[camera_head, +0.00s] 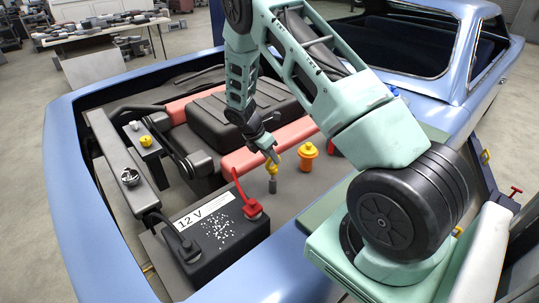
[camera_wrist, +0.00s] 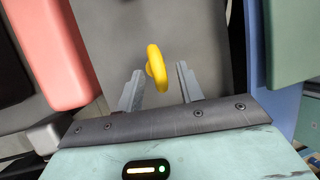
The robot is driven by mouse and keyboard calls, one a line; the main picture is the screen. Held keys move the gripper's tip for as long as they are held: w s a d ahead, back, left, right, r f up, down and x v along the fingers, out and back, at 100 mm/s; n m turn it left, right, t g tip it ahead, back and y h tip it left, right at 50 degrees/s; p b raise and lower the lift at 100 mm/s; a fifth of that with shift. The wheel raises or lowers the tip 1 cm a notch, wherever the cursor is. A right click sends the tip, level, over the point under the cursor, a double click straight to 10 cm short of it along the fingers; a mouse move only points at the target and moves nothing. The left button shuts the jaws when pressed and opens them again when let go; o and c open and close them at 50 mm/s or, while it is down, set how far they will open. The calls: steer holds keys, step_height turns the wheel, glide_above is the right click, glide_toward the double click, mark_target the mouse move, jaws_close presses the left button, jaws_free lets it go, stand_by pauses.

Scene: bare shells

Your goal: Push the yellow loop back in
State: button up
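The yellow loop (camera_head: 274,165) stands upright just above a short grey tube (camera_head: 272,186) on the engine bay floor, in the head view. In the wrist view the yellow loop (camera_wrist: 156,68) is seen nearly edge-on, between and slightly beyond my fingertips. My gripper (camera_head: 270,154) points down at the loop from above. In the wrist view my gripper (camera_wrist: 160,75) is open, with a gap on both sides of the loop. The fingers do not appear to touch it. The grey tube is hidden in the wrist view.
A black 12 V battery (camera_head: 215,240) with a red terminal (camera_head: 252,208) stands at the front left. An orange cap (camera_head: 308,150) is right of the loop. A red bar (camera_head: 245,160) lies behind it. Another yellow cap (camera_head: 145,141) is at left.

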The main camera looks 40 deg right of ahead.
mark_target(269, 163)
jaws_close()
step_height(269, 163, down, 4)
steer(key=shift+r+b, duration=0.1)
steer(key=shift+b, duration=1.15)
steer(key=shift+a+r, duration=0.1)
steer(key=shift+s, duration=0.1)
jaws_free()
steer(key=b+v, duration=0.3)
steer(key=v, duration=1.4)
steer(key=shift+b, duration=0.3)
